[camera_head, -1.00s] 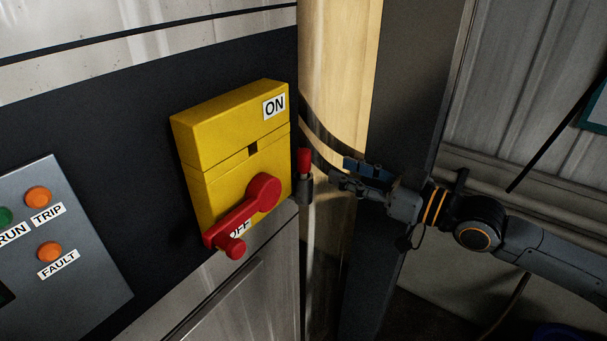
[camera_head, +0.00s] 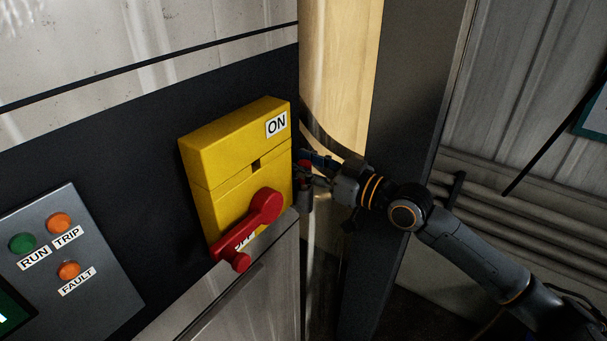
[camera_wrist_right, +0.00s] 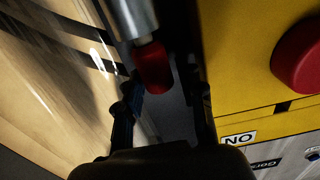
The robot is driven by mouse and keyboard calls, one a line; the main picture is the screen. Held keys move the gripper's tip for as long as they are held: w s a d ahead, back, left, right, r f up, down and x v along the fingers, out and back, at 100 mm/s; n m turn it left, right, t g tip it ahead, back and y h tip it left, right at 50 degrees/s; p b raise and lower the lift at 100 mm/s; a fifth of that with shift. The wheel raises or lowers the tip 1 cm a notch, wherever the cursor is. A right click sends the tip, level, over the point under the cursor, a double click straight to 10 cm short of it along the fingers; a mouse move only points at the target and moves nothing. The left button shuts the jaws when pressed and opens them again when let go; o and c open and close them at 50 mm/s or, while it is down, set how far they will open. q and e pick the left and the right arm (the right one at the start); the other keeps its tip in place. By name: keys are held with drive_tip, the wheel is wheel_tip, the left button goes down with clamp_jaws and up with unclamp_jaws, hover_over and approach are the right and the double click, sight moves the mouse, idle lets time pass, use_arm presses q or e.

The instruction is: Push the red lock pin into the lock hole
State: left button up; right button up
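The red lock pin (camera_head: 304,166) stands in a grey cylindrical holder (camera_head: 306,200) beside the yellow switch box (camera_head: 222,175). In the head view my right gripper (camera_head: 311,169) is at the pin and partly hides it. In the right wrist view the red pin (camera_wrist_right: 153,68) lies ahead of and between the two spread fingers of the right gripper (camera_wrist_right: 164,112). The gripper is open; no grip on the pin shows. A small dark square hole (camera_head: 256,164), likely the lock hole, is in the box's front. My left gripper is not in view.
The red rotary handle (camera_head: 262,208) points down-left across the OFF label. A grey panel (camera_head: 105,270) with indicator lamps is at the left. A grey post (camera_head: 405,120) stands behind my right arm. The box wall is close beside the right gripper.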

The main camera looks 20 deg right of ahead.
clamp_jaws()
idle(0.3)
